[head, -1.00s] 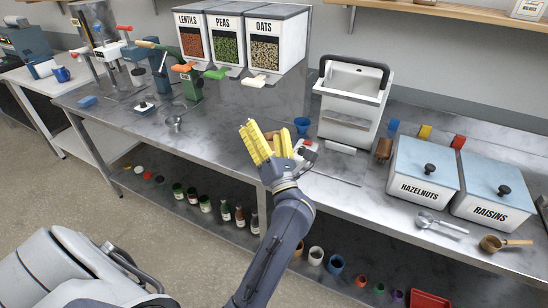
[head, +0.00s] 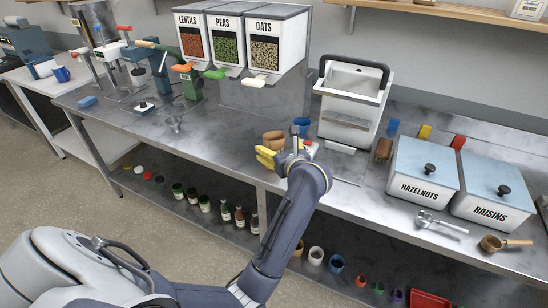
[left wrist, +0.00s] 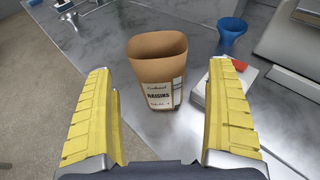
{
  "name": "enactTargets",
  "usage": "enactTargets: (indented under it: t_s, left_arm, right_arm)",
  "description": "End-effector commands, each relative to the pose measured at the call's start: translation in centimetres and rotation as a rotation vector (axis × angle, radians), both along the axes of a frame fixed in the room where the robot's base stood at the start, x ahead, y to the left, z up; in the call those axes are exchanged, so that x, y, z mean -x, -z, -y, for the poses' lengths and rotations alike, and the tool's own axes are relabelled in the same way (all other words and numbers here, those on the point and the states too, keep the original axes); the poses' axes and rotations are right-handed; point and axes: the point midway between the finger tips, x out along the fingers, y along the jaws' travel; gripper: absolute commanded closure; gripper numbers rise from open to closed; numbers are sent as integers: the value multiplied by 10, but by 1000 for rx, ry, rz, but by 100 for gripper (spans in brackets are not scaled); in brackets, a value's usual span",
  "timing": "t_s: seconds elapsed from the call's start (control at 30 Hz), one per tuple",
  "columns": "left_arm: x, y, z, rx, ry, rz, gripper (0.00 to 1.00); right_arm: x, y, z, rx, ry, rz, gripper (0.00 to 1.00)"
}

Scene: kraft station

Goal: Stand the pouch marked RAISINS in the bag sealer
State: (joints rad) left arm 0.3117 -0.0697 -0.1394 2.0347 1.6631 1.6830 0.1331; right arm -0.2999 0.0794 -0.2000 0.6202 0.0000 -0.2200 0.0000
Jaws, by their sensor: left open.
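The RAISINS pouch (left wrist: 158,75) is a brown kraft pouch with an open top and a white label. It stands upright on the steel bench, and its top shows in the head view (head: 272,138). My left gripper (head: 275,157) is open, low over the bench on the near side of the pouch. In the left wrist view its yellow fingers are left and right of the pouch, with gaps on both sides. A white machine with a black handle (head: 350,105), which looks like the bag sealer, stands behind and right of the pouch. My right gripper is not in view.
A blue funnel-like cup (left wrist: 232,32) and a white-and-red item (left wrist: 222,85) lie right of the pouch. HAZELNUTS (head: 420,175) and RAISINS (head: 490,195) bins stand at the right. Dispensers (head: 240,40) hang behind. The bench left of the pouch is mostly clear.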

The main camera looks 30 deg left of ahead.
Motion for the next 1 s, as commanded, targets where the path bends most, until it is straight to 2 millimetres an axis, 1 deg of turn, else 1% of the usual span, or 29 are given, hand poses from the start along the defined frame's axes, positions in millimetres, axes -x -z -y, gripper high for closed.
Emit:
enactTargets:
  t_s: [0.03,0.13,0.3,0.43,0.67,0.7,0.77,1.0]
  left_arm:
    - [-5,2,-7,-5,-2,-1,11]
    - [-13,5,-18,-5,-3,0,11]
    - [-24,11,-29,-4,-2,0,11]
    - [-28,12,-33,-2,-1,0,11]
    - [-28,13,-33,-2,-1,0,11]
    - [-28,13,-33,-2,-1,0,12]
    - [-28,13,-33,-2,-1,0,19]
    - [-28,13,-33,-2,-1,0,47]
  right_arm:
    - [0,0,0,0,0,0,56]
    - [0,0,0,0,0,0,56]
    - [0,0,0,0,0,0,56]
    - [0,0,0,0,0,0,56]
    - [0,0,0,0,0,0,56]
    - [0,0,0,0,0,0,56]
    - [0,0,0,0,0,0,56]
    - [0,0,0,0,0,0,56]
